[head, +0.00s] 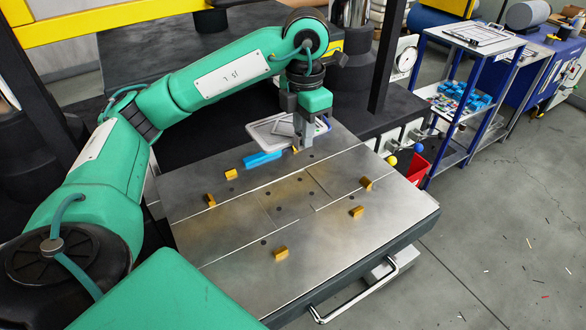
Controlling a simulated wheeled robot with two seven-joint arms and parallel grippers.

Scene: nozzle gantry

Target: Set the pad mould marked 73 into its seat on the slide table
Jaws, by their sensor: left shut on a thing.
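A light grey, shallow, tray-like plate (266,127), which looks like the pad mould, is at the back of the slide table (330,240), with a blue piece (262,159) at its front left. No number is readable on it. My left gripper (304,146) points down at the plate's right side and is shut on it; the fingers hide part of it. I cannot tell whether the plate touches the table. The seat area (290,198) is bare metal with small dark holes, with yellow blocks (281,253) around it. My right gripper is out of view.
A metal handle (370,293) juts from the table's front right edge. A blue-framed trolley (452,90) with blue parts and a red bin (416,168) stand to the right. Black gantry posts (388,55) rise behind. The table's middle and front are clear between the yellow blocks.

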